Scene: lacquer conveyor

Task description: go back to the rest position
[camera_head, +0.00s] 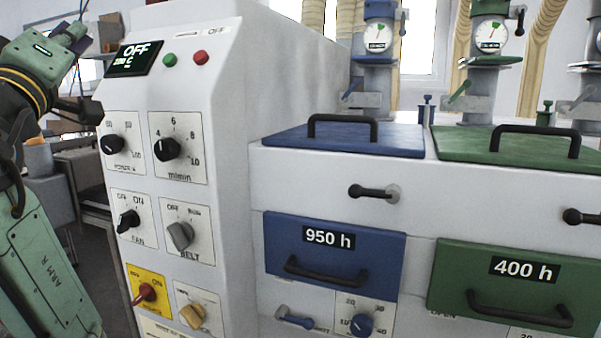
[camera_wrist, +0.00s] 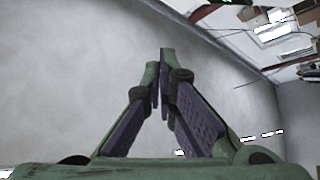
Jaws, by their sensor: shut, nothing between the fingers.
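My gripper (camera_wrist: 162,95) shows in the wrist view with its green fingers and dark purple pads drawn together at the tips. Nothing is between them. Behind the fingers is a plain grey surface. In the head view my green arm is raised along the left edge, left of the control panel (camera_head: 180,95) and apart from it. The fingertips are cut off or hard to make out there.
To the right are a blue drawer (camera_head: 335,250) marked 950 h and a green drawer (camera_head: 510,285) marked 400 h, both closed, under lids with handles.

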